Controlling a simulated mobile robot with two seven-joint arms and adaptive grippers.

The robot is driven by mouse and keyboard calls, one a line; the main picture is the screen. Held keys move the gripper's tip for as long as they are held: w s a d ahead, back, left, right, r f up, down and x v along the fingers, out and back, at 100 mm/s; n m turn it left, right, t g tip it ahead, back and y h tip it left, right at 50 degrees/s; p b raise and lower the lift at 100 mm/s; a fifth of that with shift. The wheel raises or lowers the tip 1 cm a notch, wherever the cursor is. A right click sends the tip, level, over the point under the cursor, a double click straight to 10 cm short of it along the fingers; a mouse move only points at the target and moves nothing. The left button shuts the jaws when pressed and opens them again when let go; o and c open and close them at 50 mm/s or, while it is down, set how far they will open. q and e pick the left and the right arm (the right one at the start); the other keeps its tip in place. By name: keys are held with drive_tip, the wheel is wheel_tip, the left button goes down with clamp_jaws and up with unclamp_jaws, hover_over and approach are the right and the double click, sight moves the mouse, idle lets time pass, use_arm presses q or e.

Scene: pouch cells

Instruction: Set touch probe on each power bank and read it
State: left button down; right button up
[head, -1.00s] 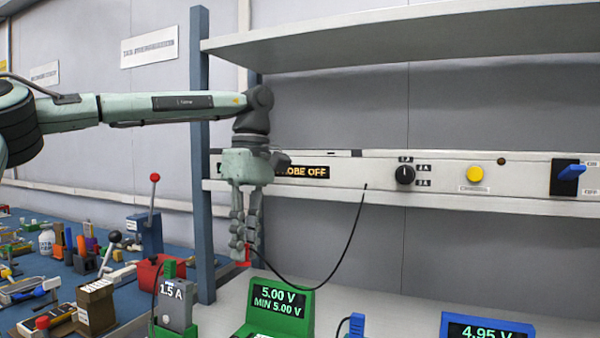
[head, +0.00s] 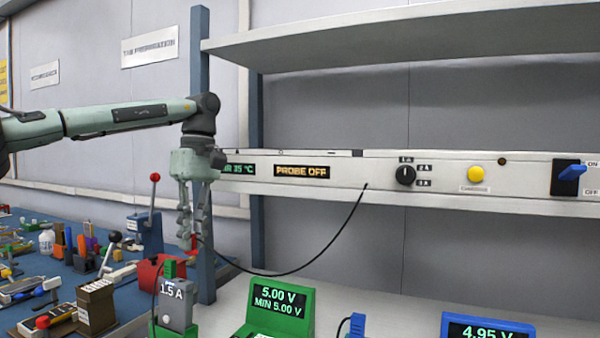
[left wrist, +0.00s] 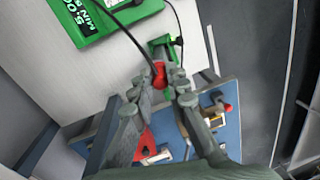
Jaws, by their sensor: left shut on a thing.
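My left gripper (head: 193,228) is shut on the red touch probe, with fingers pointing down, above and left of the green meter. The probe (left wrist: 159,74) shows between the fingertips in the left wrist view; in the head view the fingers mostly hide it. A black cable (head: 290,273) runs from it to the shelf rail. The green meter (head: 279,309) reads 5.00 V, MIN 5.00 V; the blue meter (head: 486,328) reads 4.95 V. A grey unit (head: 177,304) marked 1.5 A stands below the gripper. The rail display (head: 302,171) reads PROBE OFF. My right gripper is out of view.
A blue-grey post (head: 203,100) stands directly behind my left gripper. The shelf rail (head: 340,175) carries a black dial (head: 405,175), a yellow button (head: 475,174) and a blue lever switch (head: 571,173). Cluttered tools cover the blue bench (head: 110,262) at left.

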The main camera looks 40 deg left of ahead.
use_arm(q)
drive_tip(key=shift+s+a, duration=0.15)
drive_tip(key=shift+a, duration=0.4)
drive_tip(key=shift+s+a, duration=0.15)
drive_tip(key=shift+a, duration=0.35)
drive_tip(key=shift+f, duration=0.1)
drive_tip(key=b, duration=0.1)
hover_over(185, 281)
drive_tip(key=shift+w+d+f, duration=0.1)
drive_tip(key=shift+f, duration=1.1)
drive_tip(key=shift+w+d+f, duration=0.1)
drive_tip(key=shift+f, duration=1.1)
drive_tip(key=shift+s+f, duration=0.15)
drive_tip(key=shift+f, duration=0.4)
drive_tip(key=shift+r, duration=0.15)
